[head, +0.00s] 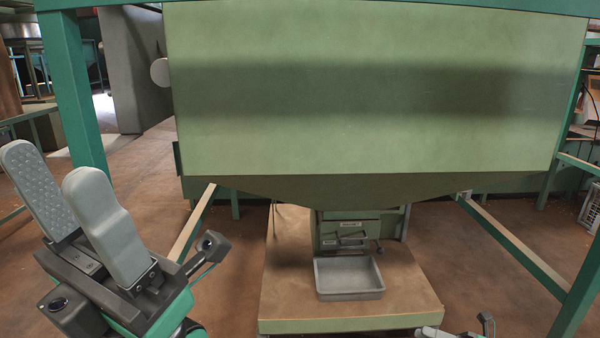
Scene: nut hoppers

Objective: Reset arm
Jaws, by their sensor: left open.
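My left gripper (48,170) is at the lower left of the head view. Its two grey pads point up and stand apart, with nothing between them. It is in front of and to the left of the big green hopper (370,100), not touching it. Only a small part of my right gripper (438,332) shows at the bottom edge, right of the middle. Most of it is cut off, so I cannot see whether its fingers are open or shut.
A grey metal tray (349,293) stands on a low wooden platform (285,300) below the hopper. Green posts and rails (75,95) frame the hopper on both sides. Brown floor (235,260) is clear between my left gripper and the platform.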

